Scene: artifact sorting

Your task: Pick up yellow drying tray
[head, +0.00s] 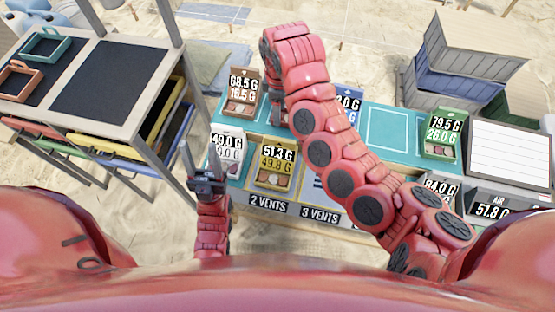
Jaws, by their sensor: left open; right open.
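A slatted wooden rack at the left holds coloured trays in its slots. A yellow tray (92,142) shows as a rim at the front, among red, green and blue ones, and yellow edges also show along the rack's right side. A yellow box (288,158) with a weight card stands on the teal table, near its front edge. My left gripper (202,160) is open and empty, fingers pointing up, between the rack and the table, apart from both.
The rack top (105,80) carries a teal tray (46,45) and an orange tray (22,80). Other labelled boxes stand on the teal table (387,105). Grey and blue crates (460,80) stand at the back right. Sand lies between rack and table.

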